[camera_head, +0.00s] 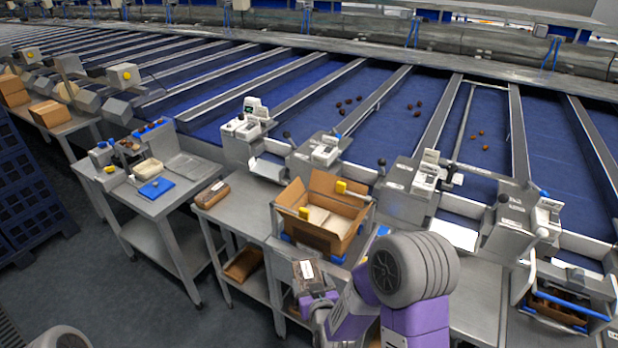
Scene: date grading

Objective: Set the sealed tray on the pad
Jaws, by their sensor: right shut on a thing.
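My right gripper (316,297) is at the bottom centre, shut on a sealed tray (308,271). The tray is dark brown with a white label and is held up in front of the open carton; the fingertips are partly hidden. A second brown packed tray (213,194) with a pale label lies on the steel table left of the carton. A flat blue square (156,189), which looks like a pad or cloth, lies on the left steel table; I cannot tell if it is the task's pad. My left gripper is out of view.
Sealing or weighing machines (410,190) line the blue sorting lanes behind.

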